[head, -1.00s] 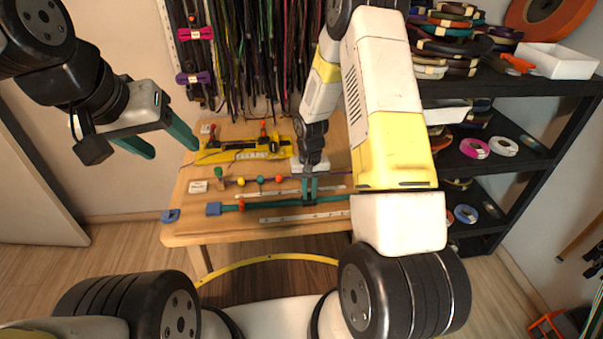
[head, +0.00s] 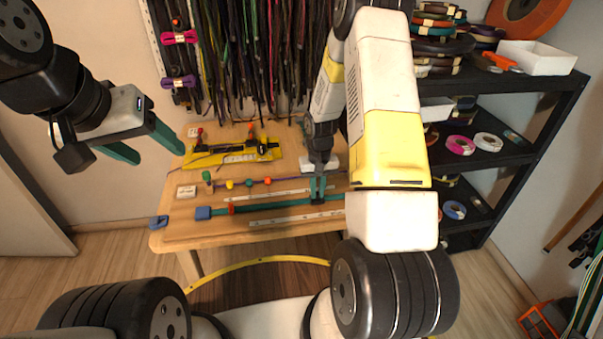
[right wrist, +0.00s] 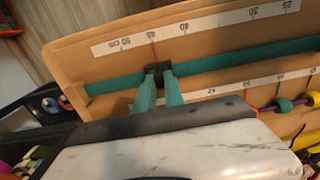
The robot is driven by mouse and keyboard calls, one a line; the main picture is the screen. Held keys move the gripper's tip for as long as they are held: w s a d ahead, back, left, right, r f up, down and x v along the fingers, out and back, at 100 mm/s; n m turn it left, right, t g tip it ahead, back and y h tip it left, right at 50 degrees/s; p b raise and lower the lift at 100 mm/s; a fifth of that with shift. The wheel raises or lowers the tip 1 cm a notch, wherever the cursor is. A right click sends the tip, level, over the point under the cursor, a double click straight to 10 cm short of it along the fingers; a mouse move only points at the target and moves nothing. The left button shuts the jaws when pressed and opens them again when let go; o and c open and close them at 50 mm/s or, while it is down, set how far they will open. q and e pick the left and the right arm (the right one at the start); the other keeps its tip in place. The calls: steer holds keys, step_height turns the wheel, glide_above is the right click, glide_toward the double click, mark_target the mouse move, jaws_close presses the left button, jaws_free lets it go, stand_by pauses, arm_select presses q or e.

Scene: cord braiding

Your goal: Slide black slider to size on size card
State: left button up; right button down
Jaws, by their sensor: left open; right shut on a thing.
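The black slider (right wrist: 158,68) sits on the flat teal cord (right wrist: 112,86), between the fingertips of my right gripper (right wrist: 160,82), which is shut on it. In the head view my right gripper (head: 318,198) is at the cord, toward the right part of the board. A printed white scale strip (right wrist: 195,28) runs beside the cord, with a thin red line close to the slider. I cannot tell whether they line up exactly. A small white card (head: 187,191) lies at the board's left; its print is too small to read. My left gripper (head: 145,148) is open and empty, left of the board.
A blue block (head: 203,213) and a red clip (head: 231,210) sit at the cord's left end. A second cord carries coloured beads (head: 249,183). A yellow tool (head: 235,154) lies behind. Cords hang at the back; a black shelf (head: 500,150) stands at right.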

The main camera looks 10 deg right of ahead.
steer(key=c, duration=1.4)
jaws_free()
steer(key=shift+r, duration=3.9)
steer(key=shift+r, duration=0.1)
step_height(320, 180, up, 8)
steer(key=t, duration=0.1)
glide_above(317, 193)
steer(key=s, duration=0.2)
steer(key=s+a+r+t, duration=0.25)
steer(key=s+r, duration=0.25)
steer(key=r, duration=0.6)
steer(key=s+a+r+t+y, duration=0.1)
steer(key=s+r, duration=0.4)
steer(key=s, duration=0.3)
steer(key=s+a+r+n+t+y, duration=0.1)
steer(key=s+a+r, duration=0.1)
steer(key=s+r, duration=0.3)
steer(key=s, duration=0.3)
steer(key=shift+a+t, duration=0.15)
steer(key=shift+t, duration=0.2)
